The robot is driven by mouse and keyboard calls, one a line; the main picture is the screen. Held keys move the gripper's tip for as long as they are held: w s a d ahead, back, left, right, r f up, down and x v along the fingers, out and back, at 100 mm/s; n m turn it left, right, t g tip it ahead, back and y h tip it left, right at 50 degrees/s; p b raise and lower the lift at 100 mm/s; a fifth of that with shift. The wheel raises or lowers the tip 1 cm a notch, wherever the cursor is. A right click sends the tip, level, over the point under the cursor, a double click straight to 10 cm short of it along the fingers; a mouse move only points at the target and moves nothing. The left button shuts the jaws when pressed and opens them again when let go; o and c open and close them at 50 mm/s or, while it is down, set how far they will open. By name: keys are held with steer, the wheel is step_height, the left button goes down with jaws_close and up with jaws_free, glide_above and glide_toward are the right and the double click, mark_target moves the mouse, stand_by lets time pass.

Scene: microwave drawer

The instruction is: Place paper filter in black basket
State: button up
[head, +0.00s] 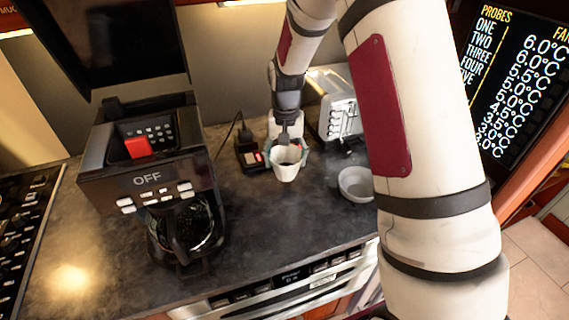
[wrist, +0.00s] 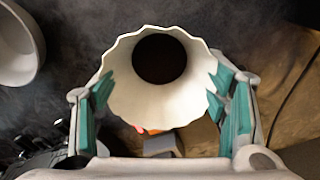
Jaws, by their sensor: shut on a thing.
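The white paper filter (head: 286,172) is held above the counter in the head view. In the wrist view the filter (wrist: 150,110) shows as a ruffled cone with a dark round middle. My gripper (head: 287,150) is shut on it; in the wrist view, the teal fingers of my gripper (wrist: 160,95) press its left and right sides. The black coffee maker (head: 150,165) stands to the left in the head view, with an open top and a red part (head: 138,147) there. A separate black basket cannot be made out clearly; the opening is partly in shadow.
A grey-white bowl (head: 357,184) sits right of the filter. A toaster (head: 335,105) stands behind it, and a small black device (head: 249,154) lies left of my gripper. A glass carafe (head: 187,228) is under the coffee maker. The counter front (head: 265,230) is clear.

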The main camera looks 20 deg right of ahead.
mark_target(285, 164)
steer(key=shift+w+d, duration=0.1)
steer(key=shift+w, duration=0.55)
steer(key=shift+f+p, duration=0.5)
steer(key=shift+f, duration=1.3)
steer(key=shift+f, duration=0.1)
steer(key=o, duration=1)
steer(key=shift+c, duration=0.2)
